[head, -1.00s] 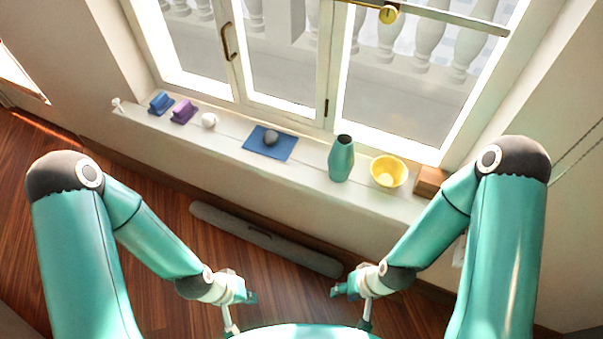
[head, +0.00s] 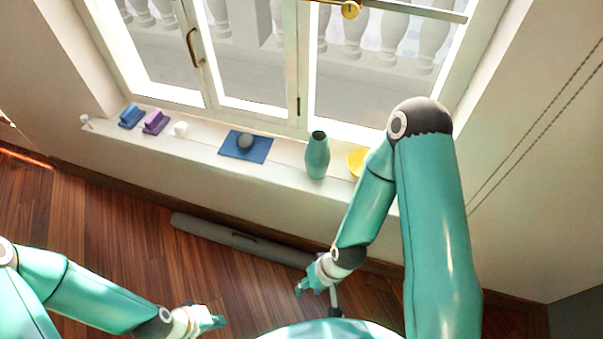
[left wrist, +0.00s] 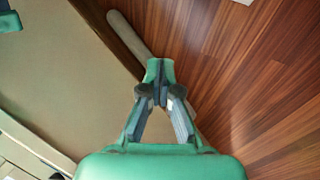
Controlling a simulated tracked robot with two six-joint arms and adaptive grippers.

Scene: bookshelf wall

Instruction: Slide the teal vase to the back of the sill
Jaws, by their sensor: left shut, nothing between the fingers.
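The teal vase (head: 317,157) stands upright on the white window sill (head: 283,177), between the blue mat and the yellow bowl. My left gripper (head: 219,322) is shut and empty, low over the floor and well apart from the sill. Its closed fingers also show in the left wrist view (left wrist: 158,80), above wood floor and the wall. My right gripper (head: 303,288) is low in front of the wall, below the vase and apart from it. Its fingers are too small to tell whether they are open.
On the sill are a blue mat (head: 232,152) with a grey ball (head: 245,141), a white ball (head: 180,129), a purple object (head: 156,122) and a blue object (head: 131,116). The yellow bowl (head: 356,160) is partly behind my right arm. A grey roll (head: 225,236) lies on the floor.

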